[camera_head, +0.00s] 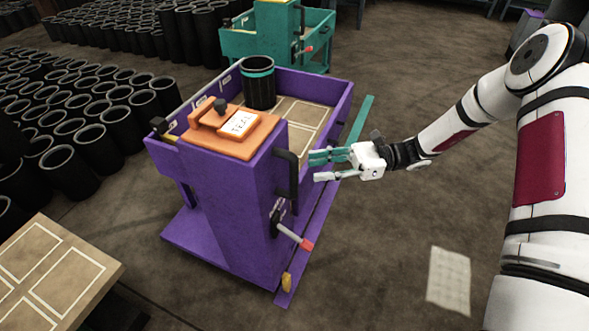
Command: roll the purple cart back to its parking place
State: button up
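The purple cart (232,205) stands upright in the middle of the view, with a tray behind its tall front column. A black upright handle (293,175) is on the column's right side. Below it is a lever with a red tip (306,244). My gripper (322,166) is to the right of the handle, its fingers pointing left toward it. The fingers are apart with a gap between them, and nothing shows between them. They appear apart from the handle, though depth is hard to judge. The cart's far wheels are hidden.
An orange block with a label (238,124) and a black sleeve with a teal band (259,85) ride on the cart. A teal cart (270,45) stands behind. Many black sleeves (95,145) fill the left. A marked table (50,275) is front left. Floor at right is mostly clear.

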aim_at(294, 171)
jog(key=x, duration=0.6)
jog(key=shift+a, duration=0.4)
grip_shut()
